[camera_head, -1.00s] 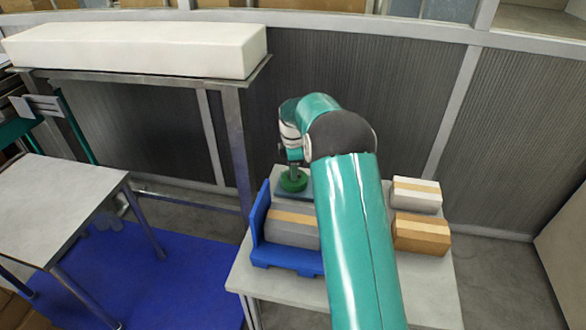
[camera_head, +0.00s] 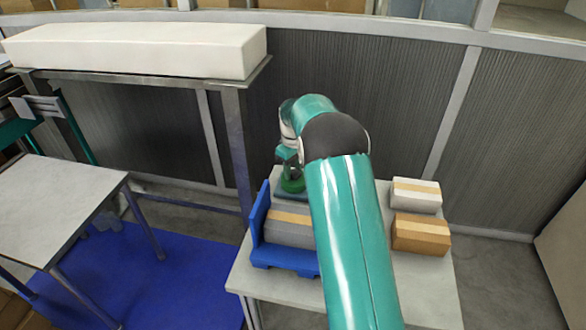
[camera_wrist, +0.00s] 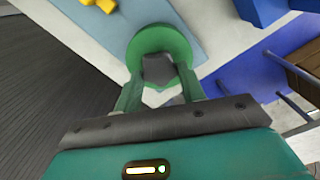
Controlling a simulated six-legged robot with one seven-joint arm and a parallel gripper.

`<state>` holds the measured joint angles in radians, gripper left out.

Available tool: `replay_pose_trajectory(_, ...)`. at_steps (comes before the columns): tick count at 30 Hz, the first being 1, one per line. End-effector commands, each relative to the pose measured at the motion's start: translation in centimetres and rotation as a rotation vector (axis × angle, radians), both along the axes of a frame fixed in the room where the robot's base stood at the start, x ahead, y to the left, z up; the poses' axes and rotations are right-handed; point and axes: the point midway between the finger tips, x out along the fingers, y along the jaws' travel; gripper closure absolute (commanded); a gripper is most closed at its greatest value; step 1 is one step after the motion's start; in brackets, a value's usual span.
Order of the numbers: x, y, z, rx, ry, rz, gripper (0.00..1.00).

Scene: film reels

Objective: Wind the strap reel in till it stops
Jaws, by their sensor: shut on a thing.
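The strap reel (camera_head: 292,186) is a green disc on a blue-grey plate at the far left of the small table in the head view. In the wrist view the green reel (camera_wrist: 148,42) lies flat, with a dark grey knob (camera_wrist: 158,67) standing out from it. My gripper (camera_wrist: 160,82) is shut on the reel's knob, with one finger on either side. The gripper also shows over the reel in the head view (camera_head: 290,172), where my arm comes down from above. The strap cannot be made out.
A blue holder (camera_head: 257,222) with a grey, tan-banded box stands just in front of the reel. A white box (camera_head: 416,194) and a brown box (camera_head: 420,234) stand at the table's right. A yellow piece (camera_wrist: 98,4) lies near the reel. A metal rack (camera_head: 236,140) stands to the left.

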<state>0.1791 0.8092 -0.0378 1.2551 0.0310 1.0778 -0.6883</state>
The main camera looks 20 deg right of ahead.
Motion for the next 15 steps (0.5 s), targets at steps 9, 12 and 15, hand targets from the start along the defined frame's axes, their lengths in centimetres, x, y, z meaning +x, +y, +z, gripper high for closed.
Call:
replay_pose_trajectory(9,0.02,-0.18,0.08,-0.001,0.0,-0.301,0.83)
replay_pose_trajectory(12,0.02,-0.22,0.08,-0.001,0.0,-0.396,0.83)
replay_pose_trajectory(15,0.04,-0.21,0.08,0.0,0.001,-0.491,0.83)
